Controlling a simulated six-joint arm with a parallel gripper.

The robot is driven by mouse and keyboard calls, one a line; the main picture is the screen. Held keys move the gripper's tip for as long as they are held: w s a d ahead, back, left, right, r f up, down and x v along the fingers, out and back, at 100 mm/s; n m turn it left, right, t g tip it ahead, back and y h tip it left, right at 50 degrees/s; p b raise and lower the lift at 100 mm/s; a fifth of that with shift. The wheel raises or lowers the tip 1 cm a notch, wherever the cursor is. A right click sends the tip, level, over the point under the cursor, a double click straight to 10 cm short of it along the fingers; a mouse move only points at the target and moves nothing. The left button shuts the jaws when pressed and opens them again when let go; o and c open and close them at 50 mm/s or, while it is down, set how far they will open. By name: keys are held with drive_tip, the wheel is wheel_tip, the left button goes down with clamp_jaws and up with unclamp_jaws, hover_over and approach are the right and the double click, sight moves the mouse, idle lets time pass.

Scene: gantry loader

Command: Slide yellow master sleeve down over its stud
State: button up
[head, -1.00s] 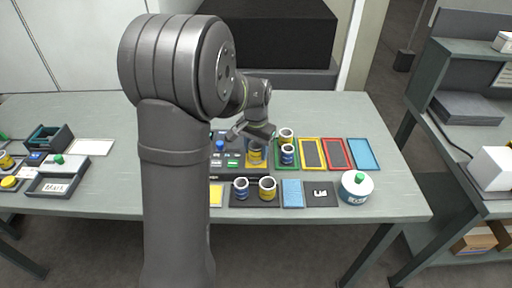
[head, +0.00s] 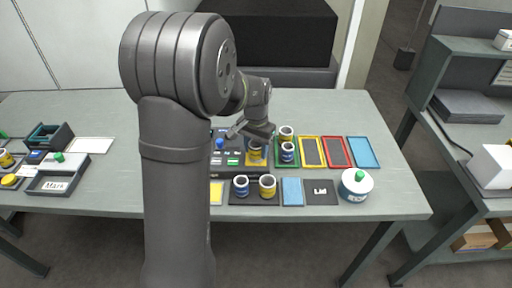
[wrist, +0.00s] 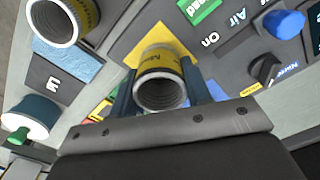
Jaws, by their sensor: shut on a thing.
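The yellow master sleeve (head: 255,154) stands upright in my gripper (head: 258,137), over the dark control panel on the table. In the wrist view the sleeve (wrist: 161,60) is a yellow-banded ring with a ridged grey bore, seen from its open top. My gripper (wrist: 160,90) is shut on it, with one blue-grey finger on each side. A yellow square pad (wrist: 172,32) shows around and beyond the sleeve. The stud is hidden, and I cannot tell how far the sleeve is down over it.
A blue knob (wrist: 284,22) and a black rotary switch (wrist: 265,68) sit beside the sleeve. Another yellow-banded sleeve (head: 267,188) and a blue-banded one (head: 241,187) stand in front. Two more sleeves stand in a green frame (head: 292,164). A lidded pot (head: 356,189) stands at right.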

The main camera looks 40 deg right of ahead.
drive_tip(key=o, duration=1.6)
drive_tip(key=shift+c, duration=0.2)
drive_tip(key=shift+r, duration=0.1)
wheel_tip(320, 180, up, 9)
drive_tip(key=shift+f, duration=0.2)
idle(0.4)
drive_tip(key=shift+f, duration=3.8)
